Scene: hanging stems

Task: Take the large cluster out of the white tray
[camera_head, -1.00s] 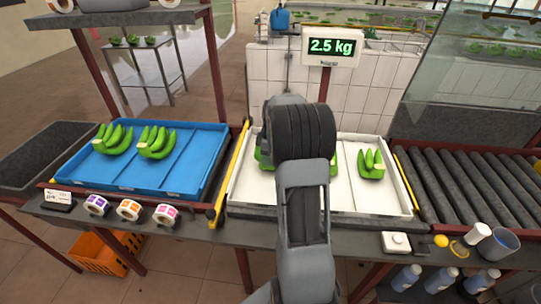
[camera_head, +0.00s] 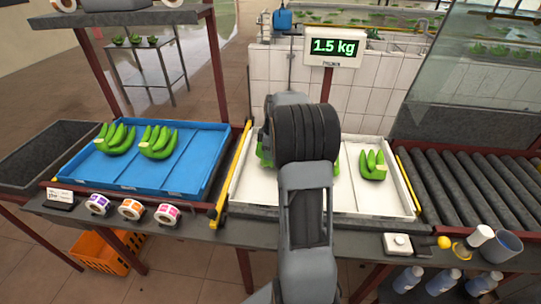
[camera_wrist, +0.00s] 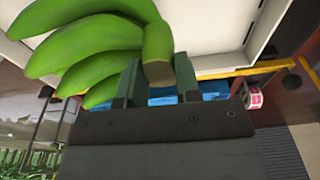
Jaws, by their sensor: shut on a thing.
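The large cluster of green bananas (camera_wrist: 95,42) fills the upper left of the wrist view. My gripper (camera_wrist: 158,70) is shut on its cut stem end, with one finger on each side. In the head view my arm hides the gripper and most of this cluster; only green edges (camera_head: 336,165) show beside the arm. The white tray (camera_head: 240,192) lies under my arm, and part of it shows in the wrist view (camera_wrist: 213,25). The gap between cluster and tray floor cannot be judged. The display (camera_head: 333,46) reads 1.5 kg.
A smaller green cluster (camera_head: 372,168) sits in the white tray's right part. A blue tray (camera_head: 200,165) with two clusters stands at left, past a yellow-edged bar (camera_head: 232,175). A roller conveyor (camera_head: 455,180) is at right. Tape rolls (camera_head: 131,209) line the front edge.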

